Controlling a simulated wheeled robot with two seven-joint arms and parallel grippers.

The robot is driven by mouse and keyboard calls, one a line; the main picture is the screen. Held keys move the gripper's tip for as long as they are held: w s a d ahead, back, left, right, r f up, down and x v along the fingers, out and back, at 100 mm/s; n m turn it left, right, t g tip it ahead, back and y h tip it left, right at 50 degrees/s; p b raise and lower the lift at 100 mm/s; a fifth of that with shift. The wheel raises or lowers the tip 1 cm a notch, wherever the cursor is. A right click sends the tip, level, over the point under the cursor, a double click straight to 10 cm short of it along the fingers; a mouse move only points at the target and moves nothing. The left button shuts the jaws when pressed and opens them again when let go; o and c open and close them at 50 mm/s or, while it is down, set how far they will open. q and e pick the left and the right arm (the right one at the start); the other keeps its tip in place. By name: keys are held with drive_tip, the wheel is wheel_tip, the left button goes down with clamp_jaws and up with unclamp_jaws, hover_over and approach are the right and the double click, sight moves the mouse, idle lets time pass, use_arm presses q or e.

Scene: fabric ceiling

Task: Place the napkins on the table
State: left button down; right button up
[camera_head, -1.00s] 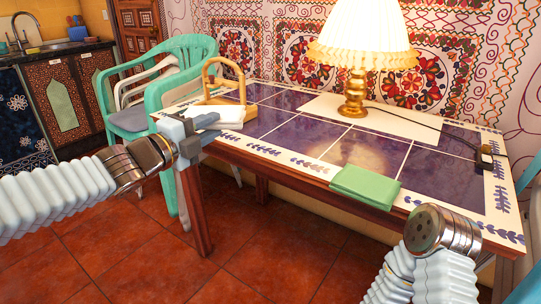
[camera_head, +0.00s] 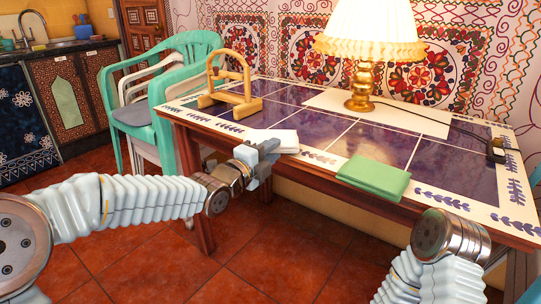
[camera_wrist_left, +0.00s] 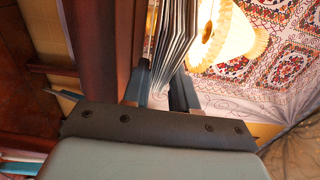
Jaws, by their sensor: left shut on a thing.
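My left gripper (camera_head: 266,151) is at the front edge of the table (camera_head: 318,157), left of its middle. It is shut on a folded stack of white napkins (camera_head: 280,139), which reaches over the tabletop; I cannot tell whether it touches the surface. In the left wrist view, the napkins (camera_wrist_left: 175,45) stand edge-on between the fingers (camera_wrist_left: 163,90). Folded green napkins (camera_head: 373,178) lie at the front edge, right of the white ones. My right wrist shows at the lower right, but its fingers are not visible.
A wooden napkin holder (camera_head: 231,100) stands at the table's left end. A lit lamp (camera_head: 362,88) stands at the back, its dark cord running right. Green and white chairs (camera_head: 160,85) stand left of the table. Tiles between holder and lamp are clear.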

use_arm(q)
drive_tip(key=shift+f, duration=0.4)
drive_tip(key=shift+f, duration=0.15)
drive_tip(key=c, duration=0.9)
unclamp_jaws()
